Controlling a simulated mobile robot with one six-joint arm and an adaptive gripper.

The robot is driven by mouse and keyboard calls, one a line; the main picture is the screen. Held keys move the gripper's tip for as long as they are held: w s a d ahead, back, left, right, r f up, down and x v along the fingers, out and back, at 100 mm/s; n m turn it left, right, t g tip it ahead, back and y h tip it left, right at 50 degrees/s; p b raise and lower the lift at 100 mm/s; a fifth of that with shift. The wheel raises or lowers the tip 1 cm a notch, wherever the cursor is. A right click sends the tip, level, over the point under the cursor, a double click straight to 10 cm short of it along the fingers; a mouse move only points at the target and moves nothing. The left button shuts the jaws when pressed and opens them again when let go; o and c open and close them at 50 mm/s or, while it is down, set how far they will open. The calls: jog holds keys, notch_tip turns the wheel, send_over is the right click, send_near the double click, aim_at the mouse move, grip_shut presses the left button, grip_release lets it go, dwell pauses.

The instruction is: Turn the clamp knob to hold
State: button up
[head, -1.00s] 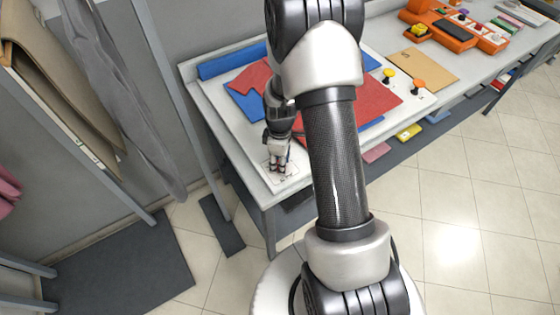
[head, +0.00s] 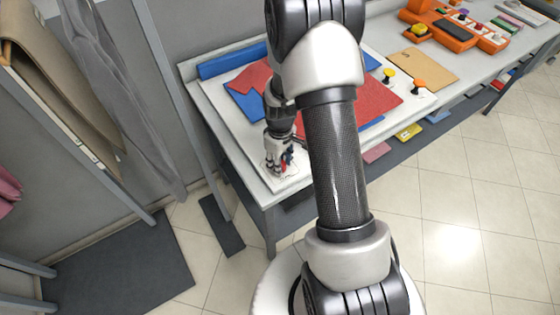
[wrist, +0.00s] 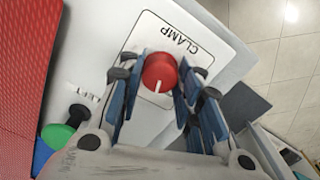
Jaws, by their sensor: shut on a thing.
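The clamp knob (wrist: 160,72) is a round red knob with a white pointer line, set on a white panel marked CLAMP. In the wrist view its pointer line is toward the bottom of the picture. My gripper (wrist: 160,80) has its blue-padded fingers on both sides of the knob, shut on it. In the head view my gripper (head: 280,162) is at the near left corner of the white board, and the knob is mostly hidden by the fingers. No hold mark can be read in either view.
A red cloth (head: 372,100) and a blue cloth (head: 247,107) lie on the board beside my arm. Yellow (head: 389,73) and orange (head: 419,84) knobs stand at its right. A green knob (wrist: 56,135) is near my gripper. A hanging garment (head: 115,100) is at left.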

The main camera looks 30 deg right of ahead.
jog(key=m, duration=1.2)
jog(key=shift+m, duration=0.4)
dwell(0.3)
jog(key=o, duration=1.1)
jog(key=shift+r, duration=0.15)
notch_tip(320, 180, up, 12)
jog(key=shift+f, duration=0.1)
